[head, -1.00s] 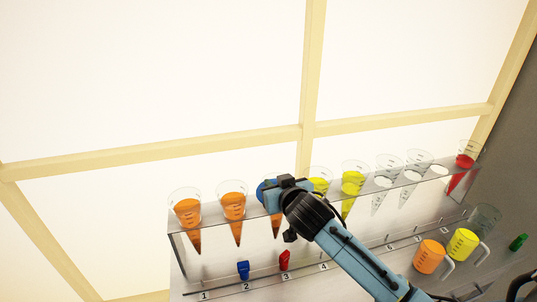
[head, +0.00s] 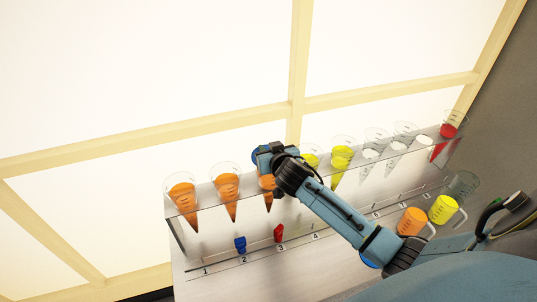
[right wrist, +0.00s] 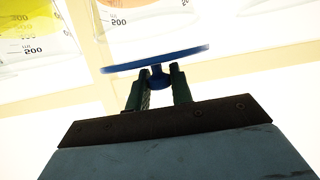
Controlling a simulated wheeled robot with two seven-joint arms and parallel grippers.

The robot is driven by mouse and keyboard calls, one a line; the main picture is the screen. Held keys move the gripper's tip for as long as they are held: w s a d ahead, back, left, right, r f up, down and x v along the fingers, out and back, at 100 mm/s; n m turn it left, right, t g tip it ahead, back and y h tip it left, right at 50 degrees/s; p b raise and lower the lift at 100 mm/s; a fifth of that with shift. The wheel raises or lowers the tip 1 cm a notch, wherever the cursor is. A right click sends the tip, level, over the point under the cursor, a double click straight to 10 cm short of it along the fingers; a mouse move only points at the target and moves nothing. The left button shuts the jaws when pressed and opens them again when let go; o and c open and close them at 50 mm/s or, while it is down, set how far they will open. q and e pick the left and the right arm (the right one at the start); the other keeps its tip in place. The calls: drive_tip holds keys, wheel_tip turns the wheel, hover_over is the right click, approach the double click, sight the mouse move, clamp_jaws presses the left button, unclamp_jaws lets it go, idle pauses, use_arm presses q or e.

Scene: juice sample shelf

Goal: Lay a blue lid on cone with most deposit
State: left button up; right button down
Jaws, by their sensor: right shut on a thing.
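My right gripper (head: 268,153) is shut on a blue lid (right wrist: 155,59) by the knob under its disc. In the head view the lid's blue edge (head: 255,156) shows at the gripper's left side, near the third cone (head: 268,186). That cone holds orange juice and is partly hidden by the gripper. Two more orange cones (head: 182,192) (head: 227,184) stand to its left. Two yellow cones (head: 311,158) (head: 341,160) stand to its right, then several pale or clear cones (head: 374,152) and a red one (head: 448,130). Deposit levels are hard to read. My left gripper is out of view.
The clear rack (head: 205,211) holds the cones in a row. Below, a blue clip-like object (head: 240,244) and a red one (head: 279,233) stand by a numbered strip. An orange jug (head: 411,221), a yellow jug (head: 442,209) and an empty clear one (head: 463,186) stand at right.

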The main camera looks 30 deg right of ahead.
drive_tip(key=shift+f, duration=1)
drive_tip(key=shift+f, duration=0.15)
drive_tip(key=c, duration=1.2)
unclamp_jaws()
drive_tip(key=shift+c, duration=0.2)
drive_tip(key=shift+r, duration=0.25)
drive_tip(key=shift+s+a, duration=0.15)
drive_tip(key=shift+s, duration=0.15)
drive_tip(key=v, duration=1.1)
drive_tip(key=shift+s, duration=0.2)
